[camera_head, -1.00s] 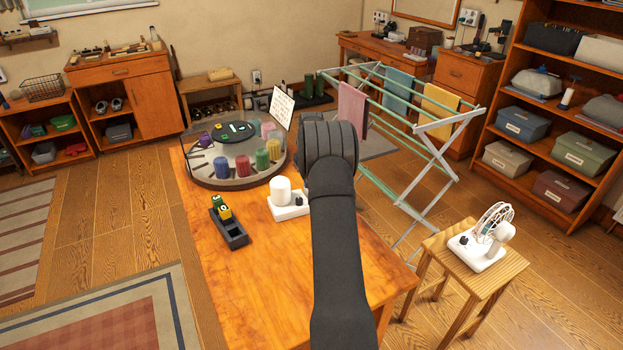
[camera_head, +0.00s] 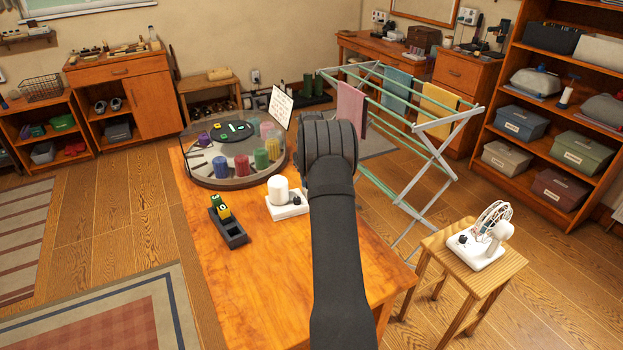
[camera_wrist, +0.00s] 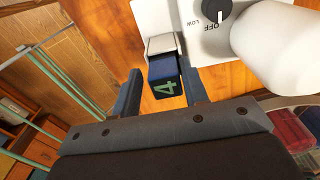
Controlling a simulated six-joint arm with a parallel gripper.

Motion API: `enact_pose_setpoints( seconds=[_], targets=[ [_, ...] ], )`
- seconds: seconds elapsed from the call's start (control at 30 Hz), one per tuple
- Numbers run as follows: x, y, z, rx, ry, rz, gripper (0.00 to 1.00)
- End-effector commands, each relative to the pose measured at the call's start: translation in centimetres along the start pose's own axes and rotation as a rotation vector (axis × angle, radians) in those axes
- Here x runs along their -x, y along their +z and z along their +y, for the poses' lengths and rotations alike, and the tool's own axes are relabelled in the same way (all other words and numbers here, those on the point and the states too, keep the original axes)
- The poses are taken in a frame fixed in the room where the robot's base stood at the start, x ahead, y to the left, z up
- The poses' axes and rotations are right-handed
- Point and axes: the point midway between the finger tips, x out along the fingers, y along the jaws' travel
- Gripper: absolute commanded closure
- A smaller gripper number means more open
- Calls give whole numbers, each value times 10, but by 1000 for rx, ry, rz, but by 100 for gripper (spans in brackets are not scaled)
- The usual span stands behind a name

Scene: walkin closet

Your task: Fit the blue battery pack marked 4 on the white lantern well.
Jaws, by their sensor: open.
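The blue battery pack (camera_wrist: 162,72) shows in the wrist view, with a green 4 on its dark near end. Its far end meets the pale well (camera_wrist: 161,44) at the side of the white lantern (camera_wrist: 195,42); I cannot tell how deep it sits. My gripper (camera_wrist: 163,84) is open, with one finger on each side of the pack and small gaps visible. In the head view the lantern (camera_head: 288,206) stands on the wooden table with its white cylinder upright. My arm hides the gripper and the pack there.
A dark tray (camera_head: 234,238) holding green and yellow packs stands left of the lantern on the table (camera_head: 260,305). A round carousel (camera_head: 200,178) with coloured cylinders is behind. A drying rack (camera_head: 430,150) and a stool with a fan (camera_head: 485,245) stand to the right.

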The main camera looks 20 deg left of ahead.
Motion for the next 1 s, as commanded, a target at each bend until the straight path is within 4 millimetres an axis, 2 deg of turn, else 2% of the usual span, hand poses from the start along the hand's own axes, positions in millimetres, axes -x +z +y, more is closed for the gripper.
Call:
enact_pose_setpoints(
  seconds=[0.03, 0.57, 0.67, 0.77, 1.0],
  targets=[
    [-14, 4, -8, 5, -13, -22, 48],
    [-11, 4, -8, 6, -13, -23, 48],
    [0, 4, -8, 6, -12, -21, 48],
    [20, 3, -6, 5, -10, -16, 48],
    [82, 1, -4, 4, -5, -5, 48]
  ],
)
